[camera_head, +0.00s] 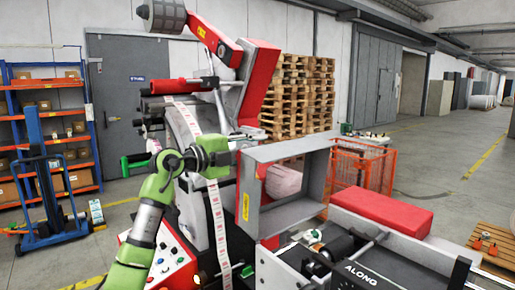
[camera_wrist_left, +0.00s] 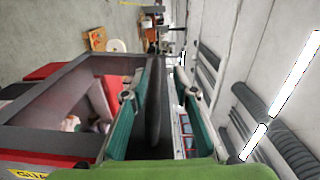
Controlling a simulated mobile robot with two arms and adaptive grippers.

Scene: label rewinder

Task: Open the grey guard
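The grey guard (camera_head: 290,149) is a box-like grey frame with an open middle, at the centre of the head view beside the red machine. A yellow label (camera_head: 246,206) is on its near left side. In the left wrist view the guard (camera_wrist_left: 32,108) fills the lower left, with part of its yellow label. My left gripper (camera_head: 250,134) is at the guard's upper left corner, pointing right. In the wrist view its teal finger pads (camera_wrist_left: 160,120) are apart, with a long dark bar between them. I cannot tell whether they touch the bar. My right gripper is out of view.
A paper label strip (camera_head: 216,215) hangs left of the guard. A red arm (camera_head: 215,38) with a grey roller stands above. A red block (camera_head: 381,212) lies on the machine to the right. Behind are an orange mesh basket (camera_head: 361,167) and stacked pallets (camera_head: 298,95). Open floor lies at the right.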

